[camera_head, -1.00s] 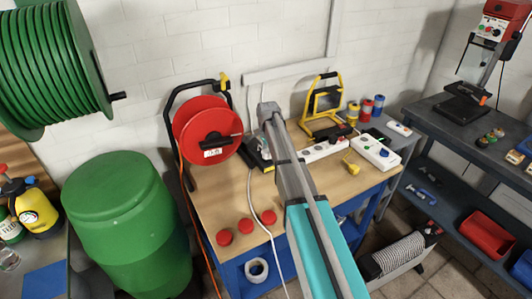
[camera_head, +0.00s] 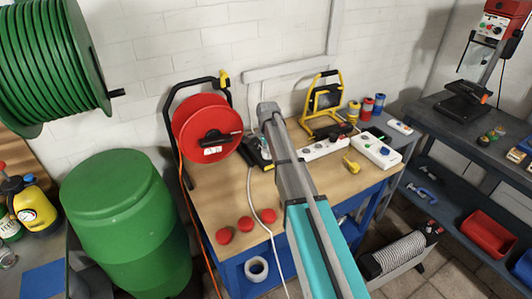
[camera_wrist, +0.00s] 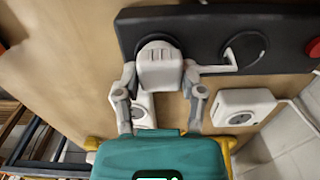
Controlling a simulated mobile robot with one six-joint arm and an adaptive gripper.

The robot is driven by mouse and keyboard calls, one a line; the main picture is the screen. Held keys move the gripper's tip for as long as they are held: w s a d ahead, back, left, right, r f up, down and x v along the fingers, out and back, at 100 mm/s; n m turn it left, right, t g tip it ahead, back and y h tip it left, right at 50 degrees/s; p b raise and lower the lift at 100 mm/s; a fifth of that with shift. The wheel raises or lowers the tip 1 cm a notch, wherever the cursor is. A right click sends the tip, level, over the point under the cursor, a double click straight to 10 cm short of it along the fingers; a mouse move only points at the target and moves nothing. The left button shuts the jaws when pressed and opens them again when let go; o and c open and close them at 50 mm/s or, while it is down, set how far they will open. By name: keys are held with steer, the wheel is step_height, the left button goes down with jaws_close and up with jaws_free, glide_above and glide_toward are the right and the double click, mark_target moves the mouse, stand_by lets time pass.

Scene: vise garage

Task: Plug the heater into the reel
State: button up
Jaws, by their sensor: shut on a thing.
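In the wrist view my gripper (camera_wrist: 160,75) is shut on a white plug (camera_wrist: 160,62), with one finger on each side. The plug overlaps a dark round socket of a black socket strip (camera_wrist: 204,22); I cannot tell how deep it sits. A second round socket (camera_wrist: 244,46) is beside it, crossed by a thin white part. In the head view my arm hides the gripper. The red cable reel (camera_head: 190,118) stands on the bench's left, with a light panel under its black handle. A white ribbed heater (camera_head: 398,255) is on the floor at right.
A white cord (camera_head: 250,190) crosses the wooden bench (camera_head: 218,205). White socket strips (camera_head: 325,148) and a yellow work lamp (camera_head: 324,105) are right of my arm. Several red knobs (camera_head: 246,223) lie at the front. A green barrel (camera_head: 125,220) stands left.

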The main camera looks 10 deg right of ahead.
steer(key=shift+f, duration=0.1)
steer(key=o, duration=1.1)
steer(key=shift+o, duration=0.2)
